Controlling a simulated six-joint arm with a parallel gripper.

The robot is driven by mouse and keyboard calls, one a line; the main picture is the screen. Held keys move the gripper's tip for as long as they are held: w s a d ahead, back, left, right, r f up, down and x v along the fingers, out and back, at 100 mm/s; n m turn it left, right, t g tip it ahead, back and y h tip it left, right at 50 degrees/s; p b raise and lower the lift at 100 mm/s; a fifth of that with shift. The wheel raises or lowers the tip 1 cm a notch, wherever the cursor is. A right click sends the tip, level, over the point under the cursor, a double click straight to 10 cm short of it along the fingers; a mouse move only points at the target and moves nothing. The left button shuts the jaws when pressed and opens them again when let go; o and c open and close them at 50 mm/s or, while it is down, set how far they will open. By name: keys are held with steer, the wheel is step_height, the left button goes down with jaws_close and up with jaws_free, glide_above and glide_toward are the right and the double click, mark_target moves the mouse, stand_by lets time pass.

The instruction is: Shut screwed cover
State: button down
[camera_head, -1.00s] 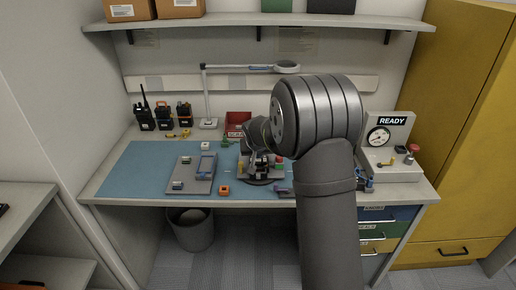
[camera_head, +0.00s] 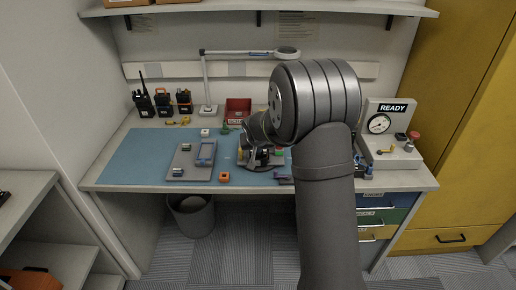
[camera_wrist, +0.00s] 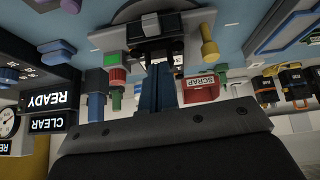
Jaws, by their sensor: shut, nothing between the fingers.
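No screwed cover can be made out clearly in either view.
Radios (camera_head: 163,102) stand back left, a red scrap bin (camera_head: 238,108) back centre. A test box with a gauge and READY sign (camera_head: 391,115) stands right. A lamp (camera_head: 207,80) rises behind.

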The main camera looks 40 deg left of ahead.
steer(key=shift+r, duration=0.15)
steer(key=shift+r, duration=0.8)
steer(key=s+d+f+v, duration=0.1)
steer(key=v, duration=1)
steer(key=shift+s+d+f, duration=0.2)
steer(key=shift+s, duration=0.15)
steer(key=shift+w+a+r+x, duration=0.15)
steer(key=shift+w+r+x, duration=0.05)
steer(key=shift+x, duration=1.8)
steer(key=shift+w+a+r+x, duration=0.15)
steer(key=shift+w+a+x, duration=0.1)
steer(key=shift+x, duration=1.75)
steer(key=shift+w+a+r+x, duration=0.1)
steer(key=shift+w+r+x, duration=0.1)
steer(key=shift+x, duration=1.8)
